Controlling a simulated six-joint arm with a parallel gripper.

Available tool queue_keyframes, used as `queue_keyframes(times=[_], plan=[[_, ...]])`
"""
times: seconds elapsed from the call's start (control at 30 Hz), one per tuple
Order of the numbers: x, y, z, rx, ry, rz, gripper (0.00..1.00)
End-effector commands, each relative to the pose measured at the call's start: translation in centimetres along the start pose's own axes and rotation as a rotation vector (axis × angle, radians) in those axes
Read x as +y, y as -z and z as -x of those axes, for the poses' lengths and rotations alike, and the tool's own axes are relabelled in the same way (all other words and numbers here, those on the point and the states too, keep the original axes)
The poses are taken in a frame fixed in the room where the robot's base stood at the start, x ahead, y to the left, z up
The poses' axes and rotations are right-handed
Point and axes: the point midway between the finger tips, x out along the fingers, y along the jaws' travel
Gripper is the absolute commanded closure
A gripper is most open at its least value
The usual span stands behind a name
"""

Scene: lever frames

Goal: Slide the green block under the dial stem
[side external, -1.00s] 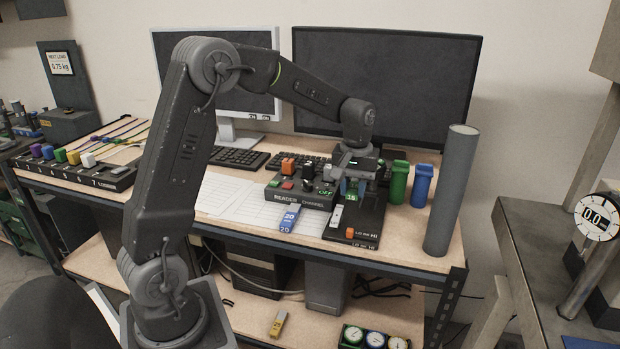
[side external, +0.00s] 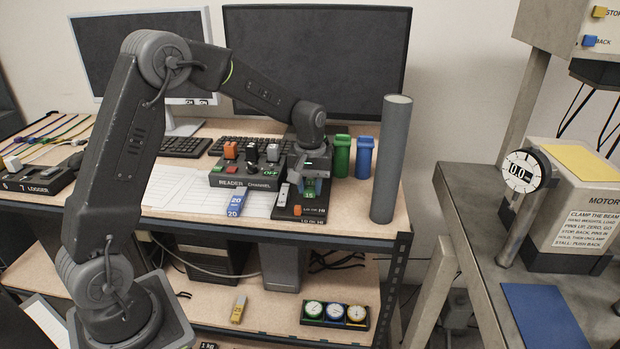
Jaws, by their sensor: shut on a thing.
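The green block (side external: 309,194), marked 15, is at the black panel labelled LO OK HI (side external: 313,222) on the desk. A round white dial (side external: 525,172) reading about 0.0 stands on the grey bench at the right. It is well away from my gripper. Its stem and the spot beneath are not clear in this view.
The READER CHANNEL box (side external: 246,180) with switches stands left of the panel, a blue 20 block (side external: 237,202) at its front. Green (side external: 342,156) and blue (side external: 363,158) canisters and a tall grey cylinder (side external: 390,165) stand right. A floor gap separates desk and bench.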

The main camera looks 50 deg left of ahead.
Motion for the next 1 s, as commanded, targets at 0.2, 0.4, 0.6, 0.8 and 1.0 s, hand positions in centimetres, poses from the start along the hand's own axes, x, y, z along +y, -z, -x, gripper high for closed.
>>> queue_keyframes(times=[0.2,0.4,0.6,0.8,1.0], plan=[[0.0,0.0,-1.5,0.000,-0.001,0.000,0.97],[0.0,0.9,-2.1,0.002,-0.004,0.000,0.97],[0.0,2.2,-2.2,0.002,-0.001,0.001,0.97],[0.0,3.5,-2.2,0.002,-0.001,0.001,0.97],[0.0,4.3,-2.2,0.001,-0.001,0.000,0.97]])
